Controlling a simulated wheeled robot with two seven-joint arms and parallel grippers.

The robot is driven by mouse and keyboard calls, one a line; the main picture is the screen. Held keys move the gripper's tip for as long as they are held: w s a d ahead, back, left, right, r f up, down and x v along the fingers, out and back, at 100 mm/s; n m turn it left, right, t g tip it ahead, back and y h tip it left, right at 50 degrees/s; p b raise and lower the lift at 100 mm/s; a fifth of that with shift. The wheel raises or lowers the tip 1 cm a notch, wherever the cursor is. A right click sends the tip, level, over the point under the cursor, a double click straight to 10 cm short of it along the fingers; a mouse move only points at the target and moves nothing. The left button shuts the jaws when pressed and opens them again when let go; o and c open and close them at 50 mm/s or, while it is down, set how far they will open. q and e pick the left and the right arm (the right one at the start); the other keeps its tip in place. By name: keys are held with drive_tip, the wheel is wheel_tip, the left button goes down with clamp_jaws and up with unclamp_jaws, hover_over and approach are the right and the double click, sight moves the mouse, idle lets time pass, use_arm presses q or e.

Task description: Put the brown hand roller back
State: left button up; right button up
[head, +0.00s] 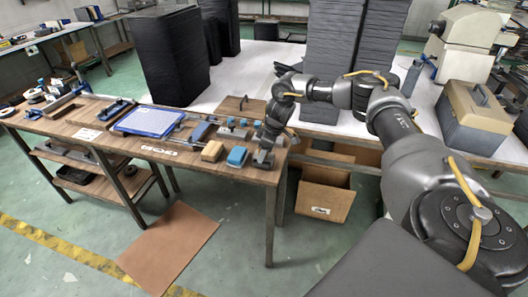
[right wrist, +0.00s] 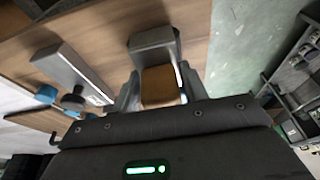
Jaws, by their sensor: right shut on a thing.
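My right gripper (head: 264,148) is low over the right end of the wooden work table. In the right wrist view its fingers (right wrist: 160,92) are closed on the brown part of the hand roller (right wrist: 160,86). The roller's grey end (right wrist: 153,40) sticks out beyond the fingers, over the wooden surface. In the head view the gripper mostly hides the roller, and I cannot tell whether it touches the table. My left gripper is not in view.
A tan block (head: 212,151) and a blue block (head: 237,156) lie just left of my right gripper. A blue panel (head: 149,122) lies further left. An open cardboard box (head: 326,200) stands on the floor right of the table. Tall dark stacks (head: 335,60) stand behind.

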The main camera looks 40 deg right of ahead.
drive_tip(key=shift+f, duration=0.25)
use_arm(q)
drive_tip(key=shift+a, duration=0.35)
use_arm(e)
drive_tip(key=shift+s+f, duration=0.2)
drive_tip(key=shift+a+f, duration=0.1)
drive_tip(key=shift+c, duration=0.8)
drive_tip(key=o, duration=0.7)
drive_tip(key=shift+s, duration=0.1)
drive_tip(key=shift+o, duration=0.9)
drive_tip(key=shift+f, duration=0.15)
drive_tip(key=shift+o, duration=1.2)
drive_tip(key=shift+f, duration=0.1)
drive_tip(key=shift+w, duration=0.2)
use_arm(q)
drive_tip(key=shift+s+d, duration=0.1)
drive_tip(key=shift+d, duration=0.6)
